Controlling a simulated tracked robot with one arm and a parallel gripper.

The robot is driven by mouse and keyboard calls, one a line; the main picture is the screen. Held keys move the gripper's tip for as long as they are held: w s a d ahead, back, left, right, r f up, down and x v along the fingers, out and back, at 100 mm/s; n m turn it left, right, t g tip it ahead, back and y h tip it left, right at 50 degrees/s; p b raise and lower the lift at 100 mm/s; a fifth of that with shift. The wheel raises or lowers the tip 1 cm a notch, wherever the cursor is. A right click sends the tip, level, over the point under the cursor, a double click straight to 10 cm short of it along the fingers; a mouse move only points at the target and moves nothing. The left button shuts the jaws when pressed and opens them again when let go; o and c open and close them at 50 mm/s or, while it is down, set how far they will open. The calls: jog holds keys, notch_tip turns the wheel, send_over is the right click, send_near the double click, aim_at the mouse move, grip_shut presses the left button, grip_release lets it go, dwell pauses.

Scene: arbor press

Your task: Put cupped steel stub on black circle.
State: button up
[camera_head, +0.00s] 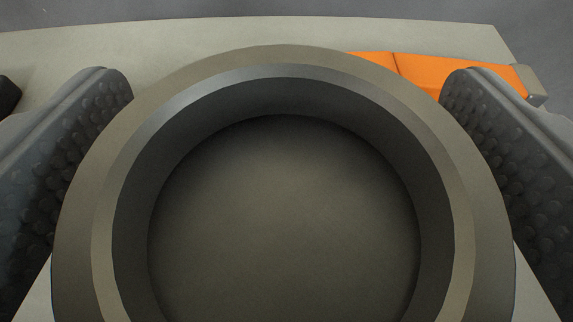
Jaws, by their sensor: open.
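The cupped steel stub (285,210) fills the middle of the view, seen from above into its round hollow, with a wide bevelled rim. Its lower part runs out of the picture. My gripper (290,160) is open, with one dark studded finger pad at the left and one at the right of the stub. The pads stand beside the rim; I cannot tell whether either touches it. The black circle is not recognisable in this view.
A pale grey surface (60,48) lies under and behind the stub, with its far edge near the top. An orange object with a grey end (420,72) lies behind the stub at the right. A small dark object (8,95) shows at the left edge.

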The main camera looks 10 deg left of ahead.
jog(key=c, duration=1.5)
jog(key=shift+c, duration=0.2)
jog(key=shift+r, duration=0.15)
